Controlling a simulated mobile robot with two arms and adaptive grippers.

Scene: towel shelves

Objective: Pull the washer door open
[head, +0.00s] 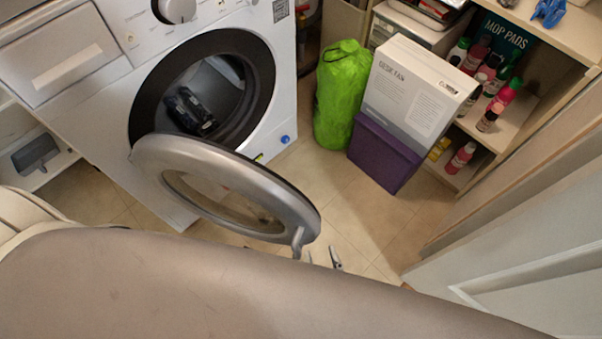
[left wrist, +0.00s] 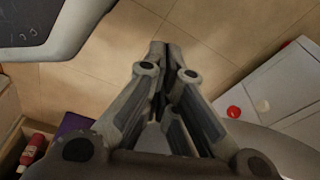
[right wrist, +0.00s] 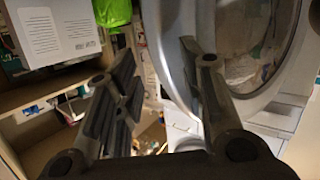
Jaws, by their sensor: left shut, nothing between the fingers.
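The white washer (head: 100,100) stands at upper left in the head view. Its round door (head: 235,165) is swung wide open, away from the dark-rimmed opening (head: 142,98). The door also fills the upper right of the right wrist view (right wrist: 178,45). My right gripper (head: 320,257) is near the door's free edge, mostly hidden by my arm. In the right wrist view its fingers (right wrist: 152,55) are spread, with the right one overlapping the door rim; I cannot tell if they touch. My left gripper (left wrist: 165,48) is shut and empty above the tiled floor, hidden in the head view.
A green bag (head: 338,95), a white desk fan box (head: 412,95) and a purple box (head: 383,152) stand right of the washer. A shelf (head: 515,115) with bottles is behind them. A white panelled surface (head: 530,235) bounds the right. Floor (head: 365,215) is clear between.

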